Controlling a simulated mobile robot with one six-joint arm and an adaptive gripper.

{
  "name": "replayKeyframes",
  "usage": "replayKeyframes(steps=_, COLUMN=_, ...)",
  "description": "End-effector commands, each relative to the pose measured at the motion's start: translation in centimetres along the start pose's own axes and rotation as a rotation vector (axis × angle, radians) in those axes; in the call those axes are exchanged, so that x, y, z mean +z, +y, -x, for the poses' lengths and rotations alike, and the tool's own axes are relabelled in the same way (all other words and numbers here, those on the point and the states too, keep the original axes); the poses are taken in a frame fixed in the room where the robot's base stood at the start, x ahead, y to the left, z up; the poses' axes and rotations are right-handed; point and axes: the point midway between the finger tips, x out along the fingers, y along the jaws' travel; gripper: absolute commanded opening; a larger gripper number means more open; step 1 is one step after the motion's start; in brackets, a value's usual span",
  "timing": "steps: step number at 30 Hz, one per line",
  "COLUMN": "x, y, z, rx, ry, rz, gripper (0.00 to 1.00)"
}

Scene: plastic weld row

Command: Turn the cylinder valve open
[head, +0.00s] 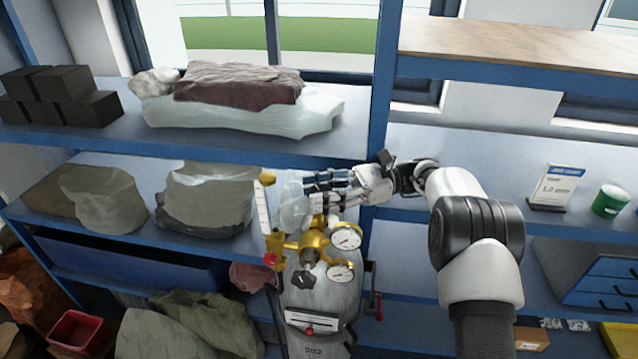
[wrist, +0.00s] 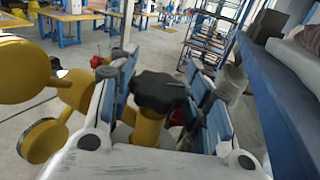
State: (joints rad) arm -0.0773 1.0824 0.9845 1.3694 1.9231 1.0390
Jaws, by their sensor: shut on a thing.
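A grey gas cylinder (head: 335,297) stands in front of the shelves, with a brass regulator (head: 288,243) and two round white gauges (head: 345,237) at its top. My gripper (head: 305,190) reaches in from the right at the top of the regulator. In the wrist view a black lobed valve knob (wrist: 158,92) on a yellow stem (wrist: 150,128) sits between my two fingers, and my gripper (wrist: 165,95) is shut on it. In the head view the fingers hide that knob. Another black knob (head: 303,280) shows lower on the cylinder front. How far the valve is turned cannot be told.
Blue shelves (head: 340,150) behind hold wrapped bundles (head: 237,85) and dark blocks (head: 62,80). A green can (head: 610,200) and a sign (head: 557,187) stand on the right shelf. A red tray (head: 75,333) is at lower left. Gauge backs (wrist: 42,140) lie close to the left finger.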

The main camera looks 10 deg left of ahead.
Motion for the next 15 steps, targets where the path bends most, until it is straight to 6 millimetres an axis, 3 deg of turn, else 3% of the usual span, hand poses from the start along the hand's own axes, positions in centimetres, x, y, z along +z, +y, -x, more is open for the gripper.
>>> replayKeyframes(steps=15, x=0.0, y=0.02, z=0.07, rx=0.079, ry=-0.001, rz=0.0, gripper=0.21)
